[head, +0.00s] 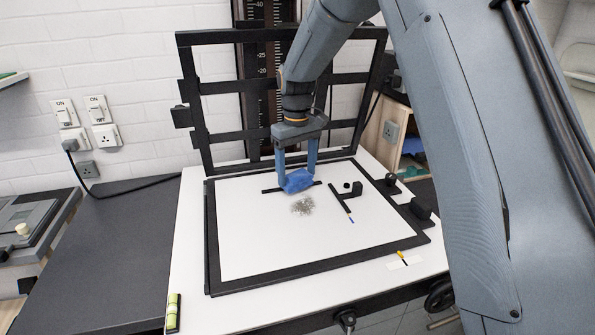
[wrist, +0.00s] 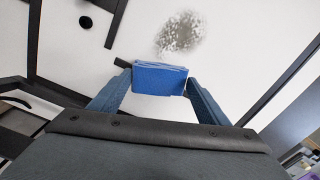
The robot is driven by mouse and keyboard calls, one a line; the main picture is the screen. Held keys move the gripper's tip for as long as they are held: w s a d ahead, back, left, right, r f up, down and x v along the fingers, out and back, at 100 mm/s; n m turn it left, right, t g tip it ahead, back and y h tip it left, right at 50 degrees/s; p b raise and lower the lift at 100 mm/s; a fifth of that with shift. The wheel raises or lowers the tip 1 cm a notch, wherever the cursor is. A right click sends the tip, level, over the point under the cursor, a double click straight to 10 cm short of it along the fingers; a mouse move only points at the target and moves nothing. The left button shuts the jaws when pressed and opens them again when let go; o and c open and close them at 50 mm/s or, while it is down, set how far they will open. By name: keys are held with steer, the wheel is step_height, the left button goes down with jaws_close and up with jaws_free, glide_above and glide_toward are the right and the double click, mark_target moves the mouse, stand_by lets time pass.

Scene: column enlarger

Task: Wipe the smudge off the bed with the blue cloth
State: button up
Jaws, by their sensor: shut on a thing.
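My gripper (head: 297,178) is shut on the blue cloth (head: 298,182), which is a folded pad between the two fingers. The cloth also shows in the wrist view (wrist: 160,78). The grey speckled smudge (head: 303,205) lies on the white bed (head: 260,245), just in front of the cloth in the head view. In the wrist view the smudge (wrist: 180,32) is beyond the cloth and apart from it. I cannot tell whether the cloth touches the bed.
A black hinged frame (head: 190,75) stands raised behind the bed. A black bar (head: 340,198), a small black knob (head: 347,185) and black blocks (head: 420,208) are on the bed's right side. A green level (head: 173,312) lies at the front left. The bed's front half is clear.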

steer(key=shift+f, duration=0.65)
stand_by(0.7)
steer(key=shift+s+d+r+p, duration=0.15)
steer(key=shift+s+p, duration=0.1)
steer(key=shift+s, duration=0.45)
steer(key=shift+s+d+f+p, duration=0.15)
steer(key=shift+s+p, duration=0.15)
steer(key=shift+s, duration=0.45)
steer(key=shift+s+d+r+p, duration=0.15)
steer(key=shift+s+p, duration=0.1)
steer(key=shift+s, duration=0.6)
steer(key=shift+f, duration=0.4)
steer(key=shift+s+d+p, duration=0.25)
steer(key=shift+s+p, duration=0.2)
steer(key=shift+s, duration=0.65)
steer(key=shift+s+d+p, duration=0.25)
steer(key=shift+s+p, duration=0.2)
steer(key=shift+s, duration=0.65)
